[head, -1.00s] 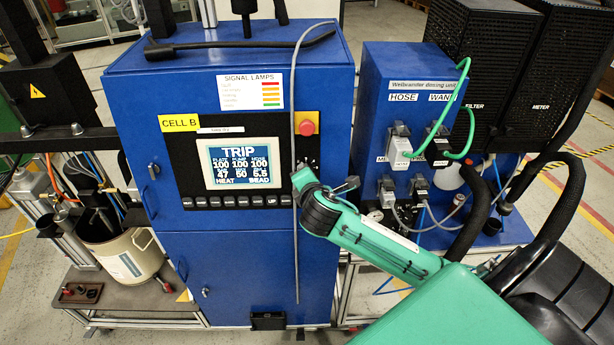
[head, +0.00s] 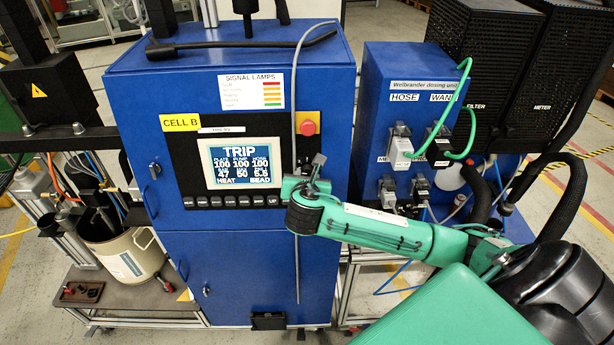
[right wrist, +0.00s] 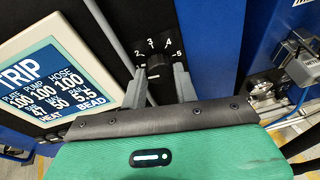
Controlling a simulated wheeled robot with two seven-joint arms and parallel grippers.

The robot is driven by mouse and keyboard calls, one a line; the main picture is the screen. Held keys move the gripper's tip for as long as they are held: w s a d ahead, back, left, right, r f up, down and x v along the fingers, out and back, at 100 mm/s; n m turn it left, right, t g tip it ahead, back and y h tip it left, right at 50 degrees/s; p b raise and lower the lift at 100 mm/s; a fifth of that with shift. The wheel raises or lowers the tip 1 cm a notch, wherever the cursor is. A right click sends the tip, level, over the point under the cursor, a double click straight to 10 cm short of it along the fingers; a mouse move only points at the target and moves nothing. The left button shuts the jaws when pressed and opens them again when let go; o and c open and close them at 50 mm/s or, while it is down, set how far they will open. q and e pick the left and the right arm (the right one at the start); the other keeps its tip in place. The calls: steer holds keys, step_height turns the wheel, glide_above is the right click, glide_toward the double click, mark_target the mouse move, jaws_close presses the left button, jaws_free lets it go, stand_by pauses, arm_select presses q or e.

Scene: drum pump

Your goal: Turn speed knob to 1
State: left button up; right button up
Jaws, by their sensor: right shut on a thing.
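The speed knob (right wrist: 154,66) is a small black dial on the dark panel, with the printed numbers 2, 3, 4 and 5 around it. A 1 cannot be made out, and I cannot read the pointer's setting with certainty. My right gripper (right wrist: 160,78) has its two grey fingers on either side of the knob and is shut on it. In the head view my right gripper (head: 314,178) is at the right edge of the control panel and hides the knob. My left gripper is not in view.
The display (head: 240,162) reads TRIP, with a row of buttons (head: 230,201) below. A red emergency stop (head: 308,128) sits above my gripper. The blue dosing unit (head: 400,70) with plugged cables stands to the right.

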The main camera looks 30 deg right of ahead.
steer(key=shift+w+d+r+n, duration=0.15)
steer(key=shift+r+n, duration=0.1)
steer(key=shift+n, duration=0.25)
steer(key=shift+h, duration=0.3)
steer(key=o, duration=0.7)
steer(key=shift+o, duration=1.4)
steer(key=shift+f, duration=0.1)
steer(key=shift+w+f, duration=0.1)
steer(key=shift+f, duration=0.05)
